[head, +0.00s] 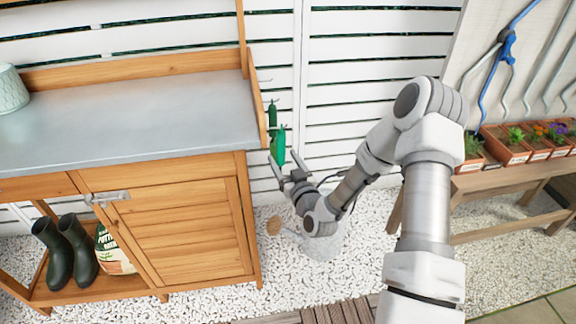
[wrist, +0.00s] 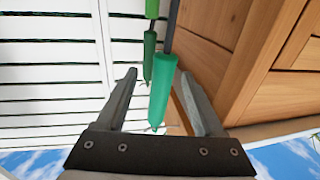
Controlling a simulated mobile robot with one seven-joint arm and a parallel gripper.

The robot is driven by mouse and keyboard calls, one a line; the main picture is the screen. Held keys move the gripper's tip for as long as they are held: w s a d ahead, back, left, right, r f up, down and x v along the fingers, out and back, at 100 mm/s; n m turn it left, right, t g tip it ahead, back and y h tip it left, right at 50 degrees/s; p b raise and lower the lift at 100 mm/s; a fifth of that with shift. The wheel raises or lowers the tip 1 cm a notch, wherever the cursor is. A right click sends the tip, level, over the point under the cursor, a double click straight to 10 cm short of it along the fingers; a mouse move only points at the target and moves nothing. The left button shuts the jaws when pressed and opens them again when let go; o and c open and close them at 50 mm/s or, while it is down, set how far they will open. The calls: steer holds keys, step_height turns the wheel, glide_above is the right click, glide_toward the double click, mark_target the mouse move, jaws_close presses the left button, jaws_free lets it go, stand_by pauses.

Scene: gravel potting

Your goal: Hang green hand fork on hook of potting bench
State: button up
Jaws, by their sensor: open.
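Two green-handled tools are upright beside the right end panel of the wooden potting bench (head: 200,165). In the wrist view the nearer teal handle (wrist: 163,85), with a dark shaft above it, shows between the fingers of my gripper (wrist: 158,76). A second tool with a lighter green upper part (wrist: 152,10) is farther off. In the head view one green tool (head: 278,147) is just above my open gripper (head: 288,161), and a darker green one (head: 272,114) is behind it. I cannot tell which is the fork, or see their contact with a hook. Small hooks (head: 265,80) stick out from the panel.
A white slatted fence (head: 345,70) stands behind. A watering can (head: 320,240) is on the gravel below my arm. Boots (head: 65,250) and a bag (head: 112,250) are on the bench's lower shelf. A planter table (head: 500,185) is at right.

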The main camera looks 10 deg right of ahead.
steer(key=s+d+p, duration=0.1)
steer(key=s, duration=0.7)
steer(key=s+d+p, duration=0.2)
steer(key=s, duration=0.7)
steer(key=shift+d+f, duration=0.15)
steer(key=shift+d, duration=0.1)
